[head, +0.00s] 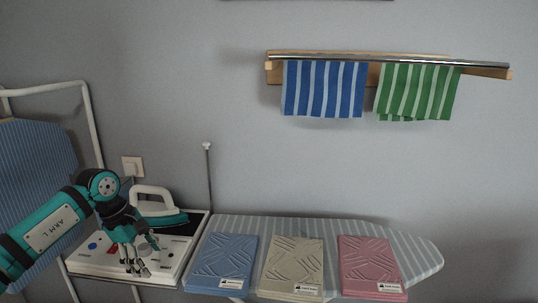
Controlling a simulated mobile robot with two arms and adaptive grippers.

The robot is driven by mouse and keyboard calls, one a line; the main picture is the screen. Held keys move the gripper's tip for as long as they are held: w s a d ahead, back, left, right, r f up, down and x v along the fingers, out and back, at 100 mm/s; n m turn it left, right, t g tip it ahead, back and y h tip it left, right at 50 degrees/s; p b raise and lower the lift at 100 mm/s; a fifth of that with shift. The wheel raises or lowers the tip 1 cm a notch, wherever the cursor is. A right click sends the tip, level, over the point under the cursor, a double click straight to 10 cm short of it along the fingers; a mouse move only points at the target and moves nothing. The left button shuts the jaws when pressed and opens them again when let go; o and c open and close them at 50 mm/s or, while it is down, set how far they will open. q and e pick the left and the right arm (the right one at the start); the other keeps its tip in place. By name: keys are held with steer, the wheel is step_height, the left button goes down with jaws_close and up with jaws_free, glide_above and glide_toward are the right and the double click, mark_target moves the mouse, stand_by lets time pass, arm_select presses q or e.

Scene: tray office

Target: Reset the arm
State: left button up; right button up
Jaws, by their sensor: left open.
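My left arm comes in from the left edge. My left gripper (136,266) is open and points down over the front part of a white panel (88,264), with nothing visible between its fingers. I cannot tell whether the fingertips touch the panel. My right gripper is not in view.
A striped ironing board (425,262) extends right of the panel. It carries blue (225,258), cream (293,262) and pink (369,262) stacks. Blue (324,89) and green (418,91) striped towels hang on a wall rail (390,58). A thin upright rod (209,178) stands behind the panel.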

arm_select(q)
steer(key=s+d+f+n+t+h, duration=0.2)
steer(key=d+h, duration=0.7)
steer(key=d, duration=1.4)
steer(key=s+d+r+n+t+h, duration=0.3)
steer(key=d+r+n+t+h, duration=0.35)
steer(key=n, duration=0.55)
steer(key=a+f+n+t+y, duration=0.2)
steer(key=a+n+t+y, duration=0.85)
steer(key=n, duration=1.05)
steer(key=s+a+f+n+g+y, duration=0.4)
steer(key=s+f+n, duration=0.1)
steer(key=f+n, duration=0.15)
steer(key=s+a+f+n+g+y, duration=0.3)
steer(key=s+a+f+n+y, duration=0.15)
steer(key=f+n, duration=0.2)
steer(key=s+a+f+n+g, duration=0.1)
steer(key=s+f+n+g, duration=0.2)
steer(key=s+f+g, duration=0.5)
steer(key=s+a+f+n+g, duration=0.1)
steer(key=s+f+n+g, duration=0.15)
steer(key=s, duration=1.05)
step_height(320, 180, down, 26)
steer(key=s, duration=0.2)
steer(key=s+a+f+g, duration=0.2)
steer(key=s+f, duration=1.4)
steer(key=f, duration=0.1)
steer(key=shift+s+a+f+h, duration=0.15)
steer(key=shift+s+a+h, duration=0.2)
steer(key=shift+s+a, duration=0.05)
